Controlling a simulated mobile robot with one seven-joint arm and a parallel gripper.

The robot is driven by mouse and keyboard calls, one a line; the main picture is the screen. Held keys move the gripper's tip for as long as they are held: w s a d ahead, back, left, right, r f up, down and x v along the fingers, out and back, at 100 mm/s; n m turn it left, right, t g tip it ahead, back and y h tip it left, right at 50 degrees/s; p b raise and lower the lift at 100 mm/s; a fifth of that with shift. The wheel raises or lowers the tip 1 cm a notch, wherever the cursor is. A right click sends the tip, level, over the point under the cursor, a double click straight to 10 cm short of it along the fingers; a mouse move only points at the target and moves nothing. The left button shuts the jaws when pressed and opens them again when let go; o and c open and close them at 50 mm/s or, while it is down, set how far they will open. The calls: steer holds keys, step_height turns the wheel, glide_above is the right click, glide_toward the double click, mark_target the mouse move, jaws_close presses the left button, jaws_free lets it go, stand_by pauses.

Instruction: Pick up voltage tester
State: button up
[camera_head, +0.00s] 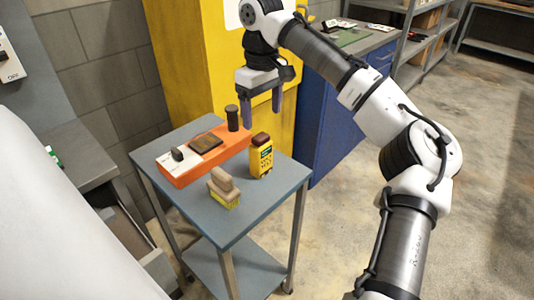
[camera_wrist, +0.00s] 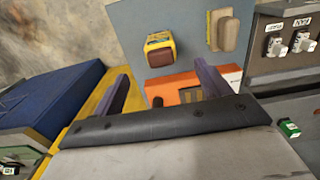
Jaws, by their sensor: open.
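The voltage tester (camera_head: 261,157) is a yellow handheld device with a dark brown top and a small dark screen. It stands upright on the blue-grey cart (camera_head: 252,222), near the right end of an orange box. In the wrist view the tester (camera_wrist: 160,50) is seen from above, between and just beyond my fingers. My gripper (camera_head: 262,106) is open and empty, fingers pointing down, above the tester and apart from it. Its two purple-grey fingers also show in the wrist view (camera_wrist: 162,72).
The orange box (camera_head: 208,160) on the cart bears a black knob, a dark pad and a black cylinder (camera_head: 232,118). A wooden brush (camera_head: 223,187) lies left of the tester. A yellow cabinet (camera_head: 190,60) stands behind, a blue one (camera_head: 335,120) at right. The cart's front is clear.

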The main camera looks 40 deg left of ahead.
mark_target(262, 147)
steer(key=f+p, duration=0.2)
steer(key=f, duration=0.9)
steer(key=shift+a+f, duration=0.2)
steer(key=c, duration=1.1)
steer(key=shift+c, duration=0.5)
steer(key=shift+r, duration=0.15)
